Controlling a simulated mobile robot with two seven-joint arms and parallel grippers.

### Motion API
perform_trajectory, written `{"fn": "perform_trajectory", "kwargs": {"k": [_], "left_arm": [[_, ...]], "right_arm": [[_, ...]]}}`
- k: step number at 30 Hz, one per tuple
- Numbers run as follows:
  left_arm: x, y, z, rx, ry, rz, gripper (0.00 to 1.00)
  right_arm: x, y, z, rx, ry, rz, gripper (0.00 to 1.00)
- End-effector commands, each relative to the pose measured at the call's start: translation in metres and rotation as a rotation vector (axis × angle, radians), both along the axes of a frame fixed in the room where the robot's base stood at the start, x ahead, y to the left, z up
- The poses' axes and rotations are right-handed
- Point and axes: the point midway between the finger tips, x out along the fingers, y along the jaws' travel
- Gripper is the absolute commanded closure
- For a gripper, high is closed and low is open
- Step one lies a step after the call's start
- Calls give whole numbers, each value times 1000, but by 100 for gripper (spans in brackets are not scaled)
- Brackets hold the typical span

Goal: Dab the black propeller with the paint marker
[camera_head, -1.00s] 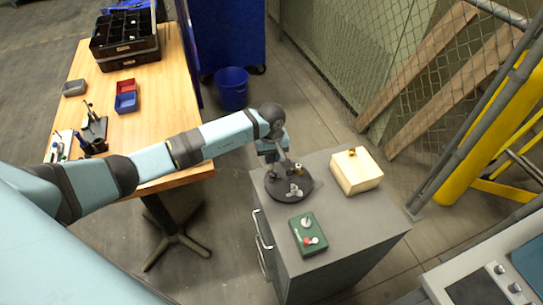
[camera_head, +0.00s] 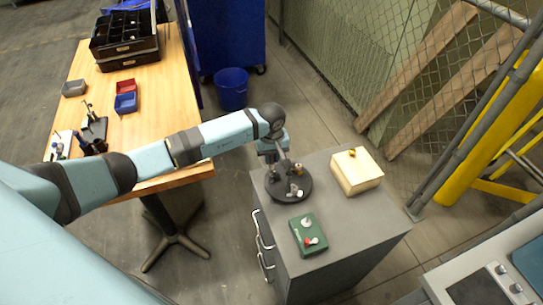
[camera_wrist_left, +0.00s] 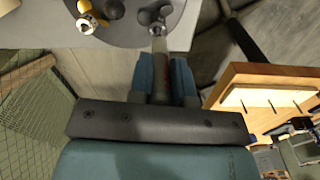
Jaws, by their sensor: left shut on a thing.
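A round black turntable (camera_head: 300,197) sits on the grey cabinet and carries several small propellers. In the left wrist view the turntable (camera_wrist_left: 130,38) is at the top, with a brass-coloured propeller (camera_wrist_left: 86,20) and a grey metallic propeller (camera_wrist_left: 155,15). A dark round piece (camera_wrist_left: 112,9) between them may be the black propeller; it is cut off by the frame edge. My left gripper (camera_head: 272,166) is over the turntable's back left edge. It is shut on the slim paint marker (camera_wrist_left: 159,46), whose far end appears near the grey propeller; I cannot tell if they touch. My right gripper is out of view.
A green control box (camera_head: 309,234) with a red button stands at the cabinet front. The wooden workbench (camera_head: 165,90) to the left holds bins and a black organizer (camera_head: 124,40). A blue bucket (camera_head: 232,90) stands behind.

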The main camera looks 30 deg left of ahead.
Motion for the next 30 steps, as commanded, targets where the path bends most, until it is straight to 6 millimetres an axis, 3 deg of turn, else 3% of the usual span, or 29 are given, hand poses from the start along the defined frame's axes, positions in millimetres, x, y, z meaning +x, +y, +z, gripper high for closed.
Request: {"fn": "perform_trajectory", "kwargs": {"k": [14,30], "left_arm": [[-1,0,-1,1,3,0,100],[0,0,41,0,0,-1,100]], "right_arm": [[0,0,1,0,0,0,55],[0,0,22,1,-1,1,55]]}}
